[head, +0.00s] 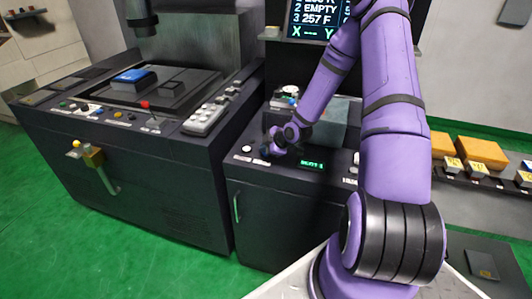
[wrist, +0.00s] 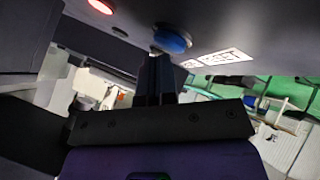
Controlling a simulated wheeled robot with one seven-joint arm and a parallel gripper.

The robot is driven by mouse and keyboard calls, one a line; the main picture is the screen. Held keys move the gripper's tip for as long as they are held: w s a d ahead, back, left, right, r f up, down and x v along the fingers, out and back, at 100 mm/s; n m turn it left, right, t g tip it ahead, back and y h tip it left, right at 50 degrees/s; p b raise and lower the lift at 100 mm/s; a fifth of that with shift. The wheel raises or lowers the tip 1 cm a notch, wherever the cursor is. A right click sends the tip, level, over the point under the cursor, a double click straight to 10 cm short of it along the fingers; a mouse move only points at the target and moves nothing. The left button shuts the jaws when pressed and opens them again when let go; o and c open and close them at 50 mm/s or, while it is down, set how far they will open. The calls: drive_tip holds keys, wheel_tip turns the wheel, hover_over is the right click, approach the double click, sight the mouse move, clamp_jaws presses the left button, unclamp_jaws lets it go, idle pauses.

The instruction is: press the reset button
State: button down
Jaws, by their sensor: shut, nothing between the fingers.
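A round blue button (wrist: 172,40) shows in the wrist view on the underside-looking dark panel, just past my fingertips. A white label (wrist: 226,57) beside it carries print that seems to read RESET. My gripper (wrist: 160,60) is shut and empty, its fingertips close to the blue button. I cannot tell whether they touch it. In the head view my gripper (head: 268,150) is at the left part of the dark cabinet's sloped control panel (head: 285,168), and it mostly hides the button there.
A red lit button (wrist: 102,6) shows farther along the panel. A white round button (head: 246,149) lies left of my gripper and a green display (head: 311,165) to its right. A screen (head: 318,20) stands behind. The machine with the blue block (head: 134,76) is at left.

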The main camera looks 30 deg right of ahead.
drive_tip(key=shift+f, duration=0.15)
idle(0.5)
drive_tip(key=shift+r, duration=0.9)
drive_tip(key=shift+r, duration=2.5)
drive_tip(key=shift+r, duration=0.1)
